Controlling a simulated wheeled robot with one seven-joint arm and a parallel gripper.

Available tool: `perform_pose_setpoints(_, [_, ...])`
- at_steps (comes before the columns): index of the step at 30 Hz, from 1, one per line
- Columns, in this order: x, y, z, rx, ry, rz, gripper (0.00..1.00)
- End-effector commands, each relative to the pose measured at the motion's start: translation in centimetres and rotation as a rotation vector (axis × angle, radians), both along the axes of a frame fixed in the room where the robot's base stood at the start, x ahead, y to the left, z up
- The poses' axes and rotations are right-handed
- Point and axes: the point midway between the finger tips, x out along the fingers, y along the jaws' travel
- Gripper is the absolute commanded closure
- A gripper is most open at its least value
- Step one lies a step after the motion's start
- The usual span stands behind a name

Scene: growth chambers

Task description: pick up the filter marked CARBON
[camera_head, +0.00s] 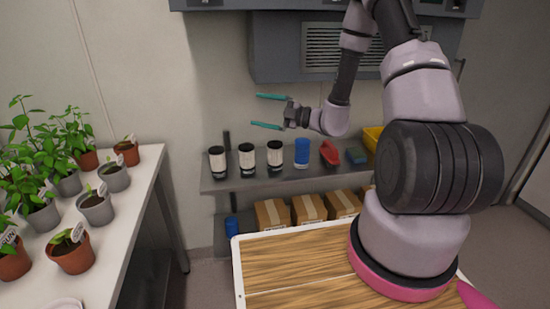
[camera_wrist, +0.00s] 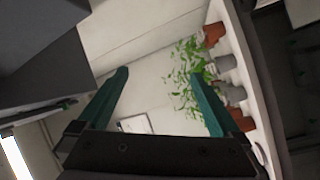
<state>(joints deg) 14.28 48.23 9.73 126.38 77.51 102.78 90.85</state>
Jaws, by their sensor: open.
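Three white cylinders with black ends, which look like filters, stand upright in a row on the grey wall shelf (camera_head: 300,182): a left one (camera_head: 217,162), a middle one (camera_head: 247,159) and a right one (camera_head: 274,156). Their markings are too small to read, so I cannot tell which says CARBON. My gripper (camera_head: 256,110) is open and empty above the row, its teal fingers pointing left. In the wrist view my gripper (camera_wrist: 160,75) faces the wall and plants, and no filter shows there.
A blue canister (camera_head: 302,152), a red object (camera_head: 330,153) and a yellow bin (camera_head: 372,138) share the shelf. Cardboard boxes (camera_head: 272,214) sit below it. A grey wall unit (camera_head: 275,48) hangs above. A white table (camera_head: 124,240) with potted plants stands at left.

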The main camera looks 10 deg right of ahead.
Motion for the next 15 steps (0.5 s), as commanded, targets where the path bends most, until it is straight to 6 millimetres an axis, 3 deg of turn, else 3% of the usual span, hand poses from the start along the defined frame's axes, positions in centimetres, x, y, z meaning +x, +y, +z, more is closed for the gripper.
perform_pose_setpoints(1, [1.0,-1.0,-2.6,0.083,0.114,-0.067,0.0])
perform_pose_setpoints(4, [2.8,-3.2,-7.4,0.262,0.329,-0.209,0.0])
perform_pose_setpoints(9, [3.9,-6.9,-15.2,0.538,0.607,-0.426,0.0])
perform_pose_setpoints(12, [3.8,-8.4,-18.3,0.648,0.7,-0.51,0.0])
perform_pose_setpoints(15, [3.6,-9.3,-20.2,0.714,0.751,-0.562,0.0])
